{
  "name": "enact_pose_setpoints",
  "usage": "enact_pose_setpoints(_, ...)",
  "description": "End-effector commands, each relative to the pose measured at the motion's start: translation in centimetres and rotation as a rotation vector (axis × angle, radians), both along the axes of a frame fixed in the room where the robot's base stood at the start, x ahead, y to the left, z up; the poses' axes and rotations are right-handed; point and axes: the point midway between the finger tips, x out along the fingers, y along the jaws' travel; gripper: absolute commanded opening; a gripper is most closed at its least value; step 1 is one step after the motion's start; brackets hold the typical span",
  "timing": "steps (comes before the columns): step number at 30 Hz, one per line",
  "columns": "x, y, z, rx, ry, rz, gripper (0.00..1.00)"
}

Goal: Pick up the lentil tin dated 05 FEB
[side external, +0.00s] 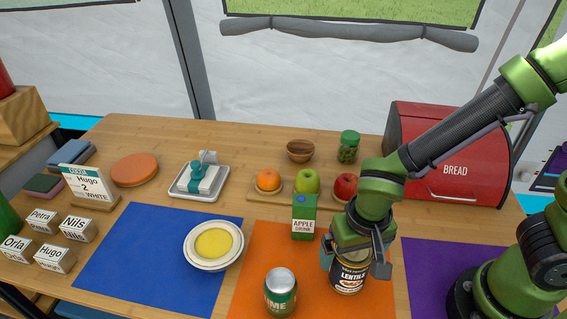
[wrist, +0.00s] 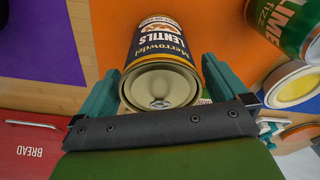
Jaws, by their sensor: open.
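A dark lentil tin (side external: 348,276) with a "LENTILS" label stands upright on the orange mat (side external: 255,262). No date is readable on it in either view, and no other lentil tin shows. My gripper (side external: 353,256) is open above and around the tin's upper part, one finger on each side. In the wrist view the tin (wrist: 160,85) lies between the two teal fingers of my gripper (wrist: 158,88), its metal end facing the camera. I cannot tell whether either finger touches it.
A green lime can (side external: 281,293) stands left of the tin, and an apple drink carton (side external: 305,218) stands behind it. A bowl with yellow contents (side external: 213,245) is on the blue mat (side external: 128,245). Fruit and a red bread bin (side external: 455,155) stand farther back.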

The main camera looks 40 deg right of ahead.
Motion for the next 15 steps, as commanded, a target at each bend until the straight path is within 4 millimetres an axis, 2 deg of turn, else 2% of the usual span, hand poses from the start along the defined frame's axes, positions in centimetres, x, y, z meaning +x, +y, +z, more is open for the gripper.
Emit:
enact_pose_setpoints(8,0.06,-0.01,-0.49,0.001,0.0,0.001,1.0)
enact_pose_setpoints(11,0.06,0.0,-0.48,0.001,0.0,0.001,0.88)
enact_pose_setpoints(15,0.07,-0.01,-0.47,0.001,0.0,0.001,0.66)
